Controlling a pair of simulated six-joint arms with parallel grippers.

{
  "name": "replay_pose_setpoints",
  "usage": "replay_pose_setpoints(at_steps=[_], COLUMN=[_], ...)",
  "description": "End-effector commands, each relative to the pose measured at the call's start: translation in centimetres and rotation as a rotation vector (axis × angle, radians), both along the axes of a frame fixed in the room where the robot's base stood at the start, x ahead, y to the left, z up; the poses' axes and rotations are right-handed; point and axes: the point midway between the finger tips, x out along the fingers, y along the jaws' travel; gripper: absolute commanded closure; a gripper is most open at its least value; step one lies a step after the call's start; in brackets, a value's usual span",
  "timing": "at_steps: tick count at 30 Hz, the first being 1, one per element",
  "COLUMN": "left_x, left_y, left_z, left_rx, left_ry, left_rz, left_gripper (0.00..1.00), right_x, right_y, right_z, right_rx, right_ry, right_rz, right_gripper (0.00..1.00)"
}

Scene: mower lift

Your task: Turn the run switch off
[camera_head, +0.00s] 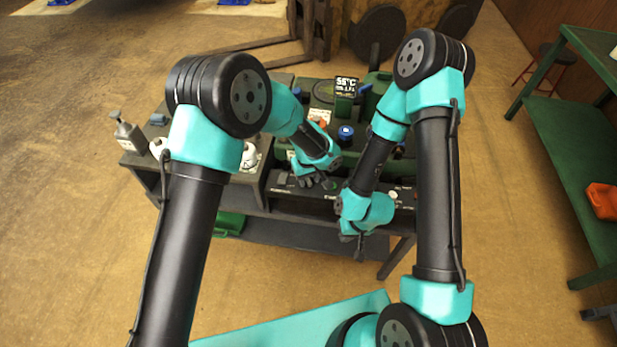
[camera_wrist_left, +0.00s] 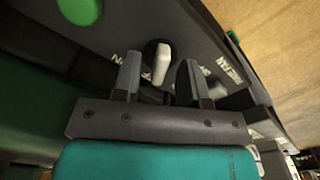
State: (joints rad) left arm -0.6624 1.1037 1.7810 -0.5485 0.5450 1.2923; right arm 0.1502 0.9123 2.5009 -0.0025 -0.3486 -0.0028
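The dark control panel (camera_head: 279,190) runs along the front of the bench. In the left wrist view, a switch with a pale lever (camera_wrist_left: 161,62) stands on this panel (camera_wrist_left: 205,58); labels beside it are partly covered, so I cannot read its name. My left gripper (camera_head: 314,183) is over the panel and hides the switch in the head view. In the wrist view, the left gripper (camera_wrist_left: 159,78) is open, with one finger on each side of the lever and gaps visible. My right gripper (camera_head: 357,245) hangs before the panel's front edge; its fingers are too small to judge.
A green button (camera_wrist_left: 80,10) is near the switch. A pale knob (camera_head: 393,195) is farther right on the panel. A green table (camera_head: 570,150) is at right.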

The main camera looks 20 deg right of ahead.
Motion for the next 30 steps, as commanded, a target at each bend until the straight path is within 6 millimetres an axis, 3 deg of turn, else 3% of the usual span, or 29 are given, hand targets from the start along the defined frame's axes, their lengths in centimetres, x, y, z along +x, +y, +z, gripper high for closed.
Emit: replay_pose_setpoints(at_steps=[5,11,30], left_x=[0.0,0.1,0.0], left_y=[0.0,0.0,0.0], left_z=[0.5,2.9,14.9], left_rx=[0.000,-0.002,-0.003], left_ry=[-0.001,-0.002,-0.002], left_rz=[-0.001,0.000,0.000], left_gripper=[0.61,0.61,0.61], right_x=[0.0,0.0,0.0], right_y=[0.0,0.0,0.0], right_z=[0.0,0.0,0.0], right_rx=[0.000,0.000,0.000], right_ry=[0.000,0.000,0.000], right_rz=[0.000,0.000,0.000], right_gripper=[1.00,1.00,1.00])
